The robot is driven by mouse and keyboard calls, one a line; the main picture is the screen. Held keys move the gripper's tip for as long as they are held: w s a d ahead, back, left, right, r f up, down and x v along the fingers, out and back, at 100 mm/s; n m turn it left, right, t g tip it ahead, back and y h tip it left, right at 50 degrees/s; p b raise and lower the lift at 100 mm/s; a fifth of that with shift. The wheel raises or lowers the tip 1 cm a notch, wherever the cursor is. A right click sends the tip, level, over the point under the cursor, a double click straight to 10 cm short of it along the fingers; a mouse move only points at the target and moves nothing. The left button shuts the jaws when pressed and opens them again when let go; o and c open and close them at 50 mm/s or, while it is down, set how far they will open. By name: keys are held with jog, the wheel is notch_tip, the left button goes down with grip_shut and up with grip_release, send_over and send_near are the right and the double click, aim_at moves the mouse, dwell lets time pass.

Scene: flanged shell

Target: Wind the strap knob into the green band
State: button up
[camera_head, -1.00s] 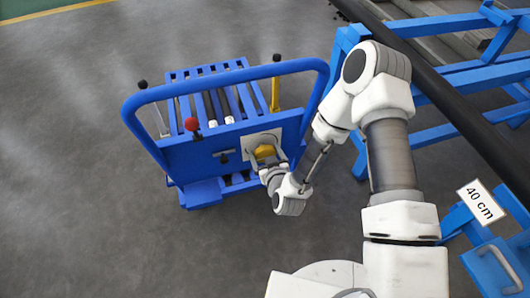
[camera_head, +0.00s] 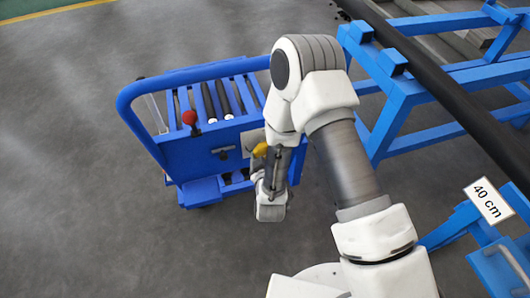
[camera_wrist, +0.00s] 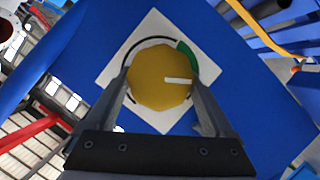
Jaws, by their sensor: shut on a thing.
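The strap knob (camera_wrist: 152,85) is a round yellow knob with a white pointer line, on a white square plate (camera_wrist: 150,28) with a dark arc. In the wrist view its pointer points right. The green band (camera_wrist: 187,55) curves around the knob's upper right; the pointer tip lies close by its lower end, and I cannot tell if it is inside. My gripper (camera_wrist: 160,88) is shut on the knob, one finger on each side. In the head view the knob (camera_head: 260,150) shows only partly beside my arm.
The plate is on the blue end panel of a blue roller cart (camera_head: 190,158). A red ball-topped lever (camera_head: 189,118) stands left of the knob. A blue rack with a long dark pipe (camera_head: 440,85) is close on the right. Grey floor at left is clear.

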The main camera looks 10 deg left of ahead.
jog(key=n+b, duration=0.1)
jog(key=n+t+h+b, duration=0.1)
jog(key=shift+a+f+n, duration=0.15)
jog(key=shift+f+n, duration=0.05)
jog(key=shift+n, duration=0.1)
jog(key=shift+n+t+b, duration=0.6)
jog(key=shift+n+t, duration=0.1)
jog(key=shift+n, duration=0.4)
jog(key=shift+h, duration=0.3)
jog(key=o, duration=1.1)
jog(key=shift+s, duration=0.1)
jog(key=p+v, duration=0.3)
jog(key=v, duration=1.4)
jog(key=shift+s+f, duration=0.1)
jog(key=shift+s, duration=0.05)
